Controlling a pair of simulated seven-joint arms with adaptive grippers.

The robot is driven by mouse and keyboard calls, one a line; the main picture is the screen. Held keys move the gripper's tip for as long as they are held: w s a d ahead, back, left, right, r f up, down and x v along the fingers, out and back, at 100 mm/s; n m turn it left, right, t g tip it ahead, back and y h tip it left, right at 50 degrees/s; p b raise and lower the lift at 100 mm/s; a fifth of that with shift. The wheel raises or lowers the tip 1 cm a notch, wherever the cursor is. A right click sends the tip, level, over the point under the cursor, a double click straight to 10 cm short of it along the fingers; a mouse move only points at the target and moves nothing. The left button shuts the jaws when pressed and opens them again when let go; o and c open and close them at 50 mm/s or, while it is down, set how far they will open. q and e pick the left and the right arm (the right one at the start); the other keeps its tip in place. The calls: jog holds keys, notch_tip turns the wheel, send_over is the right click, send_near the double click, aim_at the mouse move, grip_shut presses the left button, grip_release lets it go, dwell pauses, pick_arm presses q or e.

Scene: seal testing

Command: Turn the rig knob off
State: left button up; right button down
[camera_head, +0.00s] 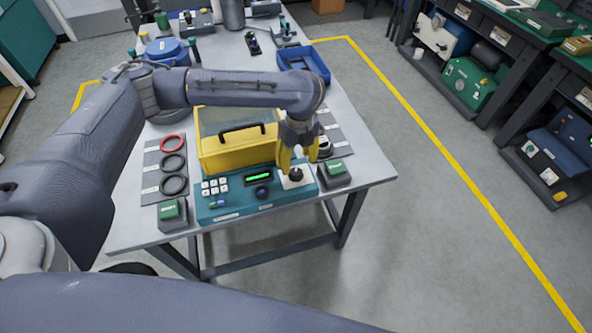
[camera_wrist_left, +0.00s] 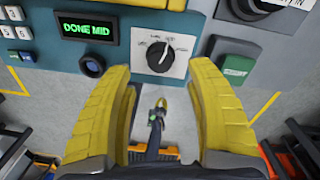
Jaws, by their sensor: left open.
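The rig knob (camera_head: 296,173) is a black rotary knob on a white dial plate at the right end of the teal control panel (camera_head: 228,205). In the left wrist view the knob (camera_wrist_left: 159,57) sits just beyond the fingertips, its pointer tilted toward upper right. The green display (camera_wrist_left: 87,30) reads "DONE MID". My left gripper (camera_head: 297,160) has yellow fingers and is above the knob; in the wrist view its fingers (camera_wrist_left: 160,85) are apart with nothing between them. The dial's markings are too small to read. My right gripper is not in view.
A yellow case with a clear lid (camera_head: 237,153) stands behind the panel. A green button box (camera_head: 335,174) is right of the panel, another (camera_head: 172,213) left of it. Ring seals (camera_head: 173,163) lie on a grey mat at left. A blue tray (camera_head: 304,64) stands farther back.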

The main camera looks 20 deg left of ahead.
aim_at(296, 171)
pick_arm(q)
jog(key=shift+f, duration=2.6)
jog(key=shift+a, duration=0.1)
jog(key=shift+c, duration=0.2)
grip_shut()
